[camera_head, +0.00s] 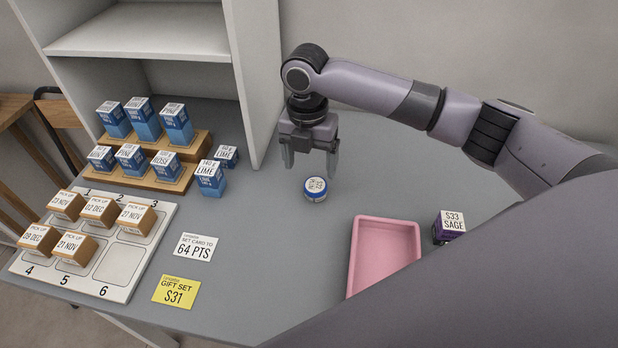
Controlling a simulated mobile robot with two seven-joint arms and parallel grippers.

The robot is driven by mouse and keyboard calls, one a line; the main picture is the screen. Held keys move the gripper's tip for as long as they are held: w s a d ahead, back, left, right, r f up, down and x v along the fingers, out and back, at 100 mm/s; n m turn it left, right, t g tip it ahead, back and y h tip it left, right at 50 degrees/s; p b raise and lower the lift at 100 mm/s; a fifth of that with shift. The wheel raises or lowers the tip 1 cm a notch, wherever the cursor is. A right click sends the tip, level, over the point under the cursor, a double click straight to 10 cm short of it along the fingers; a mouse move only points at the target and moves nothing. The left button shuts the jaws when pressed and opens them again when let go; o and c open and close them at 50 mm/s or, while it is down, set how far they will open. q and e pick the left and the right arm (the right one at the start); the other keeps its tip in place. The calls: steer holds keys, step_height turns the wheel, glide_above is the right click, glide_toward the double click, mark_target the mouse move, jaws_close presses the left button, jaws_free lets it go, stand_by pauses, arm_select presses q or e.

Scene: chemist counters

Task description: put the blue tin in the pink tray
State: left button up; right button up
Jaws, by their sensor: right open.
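A small round blue tin (316,189) with a pale label on its lid lies on the grey counter, left of the pink tray. The pink tray (384,254) is empty where it shows; its near right part is hidden behind my arm. My right gripper (310,165) is open and empty, pointing down just behind the tin, with its fingers apart from it. My left gripper is not in view.
A purple S33 SAGE box (448,227) stands right of the tray. Blue boxes stand on a wooden stepped rack (160,179) at the left, with two LIME boxes beside it. A numbered white board (122,263) holds several orange boxes. A white card (195,247) and a yellow card (176,291) lie on the counter.

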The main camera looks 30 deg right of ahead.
mark_target(315, 185)
steer(key=f, duration=0.1)
steer(key=s+f, duration=0.1)
steer(key=f, duration=0.3)
steer(key=shift+s+d+f, duration=0.2)
steer(key=shift+d+f, duration=0.05)
steer(key=shift+f, duration=0.4)
steer(key=c, duration=1.1)
